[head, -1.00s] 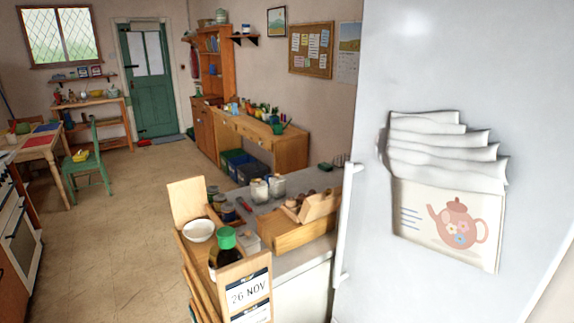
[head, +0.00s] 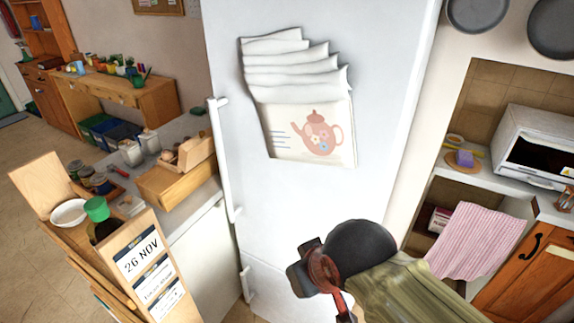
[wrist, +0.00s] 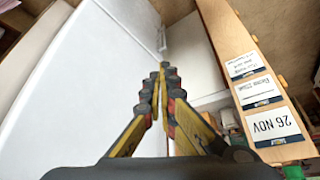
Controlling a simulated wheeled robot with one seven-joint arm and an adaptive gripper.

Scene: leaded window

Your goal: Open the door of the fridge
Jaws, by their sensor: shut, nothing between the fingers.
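The white fridge (head: 290,205) stands in the middle of the head view, its door shut. A long white handle (head: 225,165) runs upright along the left edge of the door. A second white handle (head: 247,285) is lower down, on the lower panel. My arm reaches in from the bottom right, in front of the fridge's lower part; my fingertips are hard to make out there. In the wrist view my gripper (wrist: 161,78) is shut and empty, its fingertips together. A white fridge surface (wrist: 85,75) fills the left of that view, apart from the fingers as far as I can tell.
A teapot-print cloth (head: 312,135) hangs on the fridge door. A wooden stand with a 26 NOV card (head: 138,257) is left of the fridge, also close on the right in the wrist view (wrist: 272,125). A counter with a toaster oven (head: 540,140) is at the right.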

